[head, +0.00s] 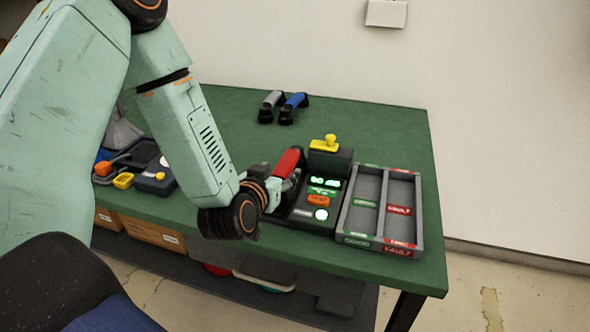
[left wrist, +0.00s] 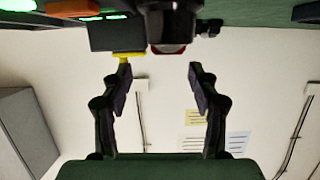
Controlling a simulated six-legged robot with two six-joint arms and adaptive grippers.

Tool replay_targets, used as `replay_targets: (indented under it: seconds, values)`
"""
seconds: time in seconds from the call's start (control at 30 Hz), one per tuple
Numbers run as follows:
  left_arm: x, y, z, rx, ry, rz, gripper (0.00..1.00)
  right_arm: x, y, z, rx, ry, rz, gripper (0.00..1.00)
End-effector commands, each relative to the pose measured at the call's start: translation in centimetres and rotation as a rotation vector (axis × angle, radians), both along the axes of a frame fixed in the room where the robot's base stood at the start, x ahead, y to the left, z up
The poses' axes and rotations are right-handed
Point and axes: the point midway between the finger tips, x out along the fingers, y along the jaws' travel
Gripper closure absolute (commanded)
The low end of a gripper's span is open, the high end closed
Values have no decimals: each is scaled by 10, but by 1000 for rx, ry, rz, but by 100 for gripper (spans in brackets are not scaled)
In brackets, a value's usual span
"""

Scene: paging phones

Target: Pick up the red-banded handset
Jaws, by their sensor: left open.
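The red-banded handset (head: 287,162) is at the left side of the dark test unit (head: 308,216), its red grip tilted toward the back. In the left wrist view a dark end with a red edge (left wrist: 168,48), which looks like part of this handset, is above and between the fingertips. My left gripper (head: 289,184) is close in front of the handset, and my arm partly covers the space around it. In the left wrist view its fingers (left wrist: 159,68) are apart with nothing between them. My right gripper is not in view.
A grey handset (head: 272,98) and a blue handset (head: 295,100) lie at the back of the green table (head: 375,125). A divided tray (head: 343,222) with GOOD and FAULT labels stands right of the test unit.

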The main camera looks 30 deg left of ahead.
Motion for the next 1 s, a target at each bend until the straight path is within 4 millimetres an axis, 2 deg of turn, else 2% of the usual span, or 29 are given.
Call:
replay_targets:
  seconds: [0.27, 0.6, 0.9, 1.0]
  values:
    - [20, 10, -10, 1, -1, 2, 40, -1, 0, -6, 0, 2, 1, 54]
    - [60, 22, -27, -1, 1, 2, 40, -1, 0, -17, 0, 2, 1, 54]
    - [67, 21, -28, -2, 2, 2, 40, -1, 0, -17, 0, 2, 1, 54]
    - [67, 21, -28, -2, 2, 3, 47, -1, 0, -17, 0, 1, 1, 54]
